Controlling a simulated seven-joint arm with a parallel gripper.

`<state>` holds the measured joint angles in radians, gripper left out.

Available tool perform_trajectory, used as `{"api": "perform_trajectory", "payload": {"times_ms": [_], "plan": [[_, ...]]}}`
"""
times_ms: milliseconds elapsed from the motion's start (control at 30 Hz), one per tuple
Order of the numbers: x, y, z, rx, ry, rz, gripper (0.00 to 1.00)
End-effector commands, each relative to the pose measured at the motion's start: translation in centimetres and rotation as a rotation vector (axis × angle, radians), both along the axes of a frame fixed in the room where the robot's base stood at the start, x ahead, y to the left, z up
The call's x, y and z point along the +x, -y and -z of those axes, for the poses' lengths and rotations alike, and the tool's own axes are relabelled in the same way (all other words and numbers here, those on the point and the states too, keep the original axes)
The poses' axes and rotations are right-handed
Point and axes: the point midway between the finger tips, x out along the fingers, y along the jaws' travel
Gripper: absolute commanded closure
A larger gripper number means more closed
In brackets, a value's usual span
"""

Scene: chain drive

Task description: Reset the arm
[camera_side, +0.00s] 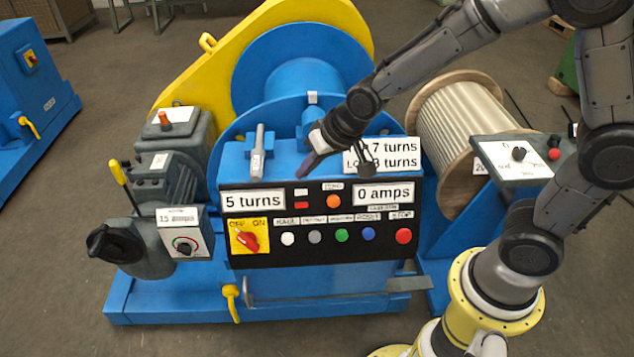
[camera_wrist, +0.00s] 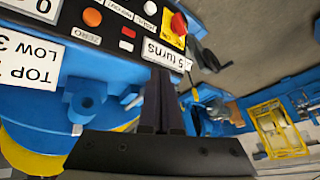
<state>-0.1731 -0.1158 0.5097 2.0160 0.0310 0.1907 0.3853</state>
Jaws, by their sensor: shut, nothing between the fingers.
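My gripper (camera_side: 310,165) hangs above the top edge of the blue control console (camera_side: 235,160), left of the white sign reading turns (camera_side: 398,153). Its fingers point down and to the left, close to a grey upright lever (camera_side: 259,150) but apart from it. In the wrist view the two dark fingers (camera_wrist: 160,95) lie together with nothing between them. My arm reaches in from the right, bent over the machine. The fingertips hide a small part of the console top.
The console front has a red and yellow switch (camera_side: 249,238), several coloured buttons, and displays reading 5 turns (camera_side: 253,200) and 0 amps (camera_side: 384,194). A blue drum (camera_side: 300,65) with a yellow guard (camera_side: 190,75) stands behind. A rope reel (camera_side: 465,120) stands right. Floor in front is clear.

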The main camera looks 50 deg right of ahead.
Motion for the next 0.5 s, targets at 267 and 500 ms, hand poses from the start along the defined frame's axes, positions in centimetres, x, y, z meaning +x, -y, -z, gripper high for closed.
{"api": "perform_trajectory", "payload": {"times_ms": [267,500], "plan": [[-12.1,4.9,-9.9,-0.117,0.005,-0.101,1.00],[-21.2,6.8,-11.6,-0.194,-0.017,-0.167,1.00]]}}
